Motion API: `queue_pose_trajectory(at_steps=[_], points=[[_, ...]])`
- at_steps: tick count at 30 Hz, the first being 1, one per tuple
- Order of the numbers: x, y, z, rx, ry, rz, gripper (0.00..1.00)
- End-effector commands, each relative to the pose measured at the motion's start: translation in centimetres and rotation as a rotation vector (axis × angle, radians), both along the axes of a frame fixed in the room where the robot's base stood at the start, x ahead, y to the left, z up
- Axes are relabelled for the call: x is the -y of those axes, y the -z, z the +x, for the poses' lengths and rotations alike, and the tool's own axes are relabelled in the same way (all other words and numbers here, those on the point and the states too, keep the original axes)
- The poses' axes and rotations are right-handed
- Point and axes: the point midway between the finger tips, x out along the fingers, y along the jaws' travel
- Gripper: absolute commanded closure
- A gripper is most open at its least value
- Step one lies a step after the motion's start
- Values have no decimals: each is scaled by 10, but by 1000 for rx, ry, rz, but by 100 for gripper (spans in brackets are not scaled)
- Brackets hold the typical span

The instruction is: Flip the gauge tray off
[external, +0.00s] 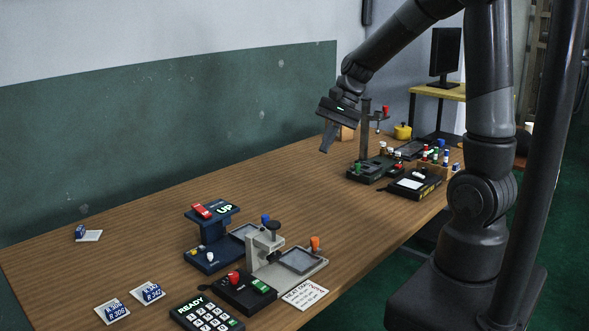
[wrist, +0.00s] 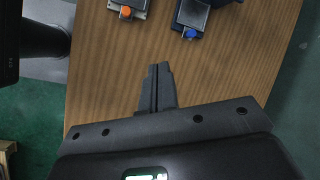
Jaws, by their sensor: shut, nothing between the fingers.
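Two devices with flat trays stand at the near middle of the table. The blue one (external: 210,258) has a red lever (external: 202,211), a lit UP sign and a tray with a blue knob (external: 266,218). The grey one (external: 272,240) has a tray (external: 301,261) with an orange knob (external: 315,242), and a black box with red and green controls. I cannot tell which is the gauge tray. In the wrist view the orange knob (wrist: 126,12) and blue knob (wrist: 191,33) show at the top edge. My gripper (external: 324,150) is shut and empty, above the table and apart from both devices; its fingers (wrist: 158,68) show in the wrist view.
A black keypad (external: 206,313) reading READY stands at the front. Blue-marked pieces on white cards (external: 113,311) lie at the left. A post device (external: 365,170) and small coloured items crowd the far right. The middle of the wooden table (external: 200,180) is clear.

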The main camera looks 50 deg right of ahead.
Motion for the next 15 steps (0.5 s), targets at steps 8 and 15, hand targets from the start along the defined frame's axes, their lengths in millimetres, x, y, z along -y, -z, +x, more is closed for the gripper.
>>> queue_pose_trajectory(at_steps=[8,15], points=[[11,50,42,-175,239,153,100],[24,94,73,-311,436,268,100]])
